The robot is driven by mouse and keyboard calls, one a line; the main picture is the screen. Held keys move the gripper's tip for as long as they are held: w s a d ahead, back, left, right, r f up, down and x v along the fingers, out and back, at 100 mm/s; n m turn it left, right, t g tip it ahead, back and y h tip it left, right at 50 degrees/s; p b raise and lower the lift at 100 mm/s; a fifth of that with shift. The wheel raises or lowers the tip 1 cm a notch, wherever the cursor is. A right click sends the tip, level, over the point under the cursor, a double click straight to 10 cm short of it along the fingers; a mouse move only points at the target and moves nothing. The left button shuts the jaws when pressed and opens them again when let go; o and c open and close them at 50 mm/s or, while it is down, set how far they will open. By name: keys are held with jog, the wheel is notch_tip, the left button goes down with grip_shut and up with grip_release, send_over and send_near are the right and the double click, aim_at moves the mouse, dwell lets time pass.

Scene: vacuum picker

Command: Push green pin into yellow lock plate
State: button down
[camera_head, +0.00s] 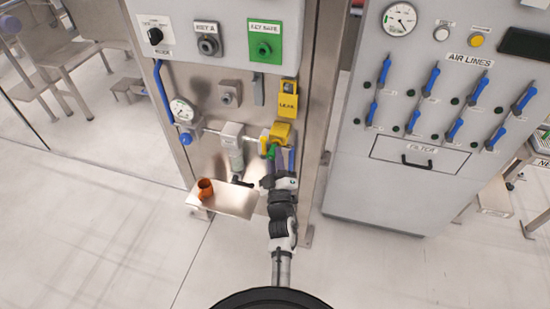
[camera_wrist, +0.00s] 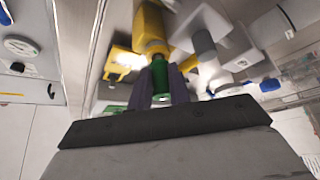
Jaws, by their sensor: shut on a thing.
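The green pin (camera_head: 271,151) is held at the yellow lock plate (camera_head: 281,131) on the front of the steel cabinet. In the wrist view the pin (camera_wrist: 160,82) sits between the two dark fingers of my gripper (camera_wrist: 159,90). The gripper is shut on the pin. The pin's far end meets the yellow body (camera_wrist: 150,30) in the wrist view. I cannot tell how deep it goes, as the fingers and the yellow part hide that end. In the head view my gripper (camera_head: 274,168) is just below the lock plate.
A steel shelf (camera_head: 235,200) with an orange cup (camera_head: 205,188) juts out to the left of my arm. A pressure gauge (camera_head: 182,110) and a grey filter unit (camera_head: 233,140) are left of the lock plate. A grey cabinet with blue handles (camera_head: 420,130) stands to the right.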

jog(key=shift+w+d, duration=0.15)
jog(key=shift+w, duration=0.4)
jog(key=c, duration=1.2)
grip_release()
jog(key=shift+c, duration=0.2)
jog(key=b+v, duration=0.1)
jog(key=v, duration=0.5)
jog(key=shift+r, duration=0.1)
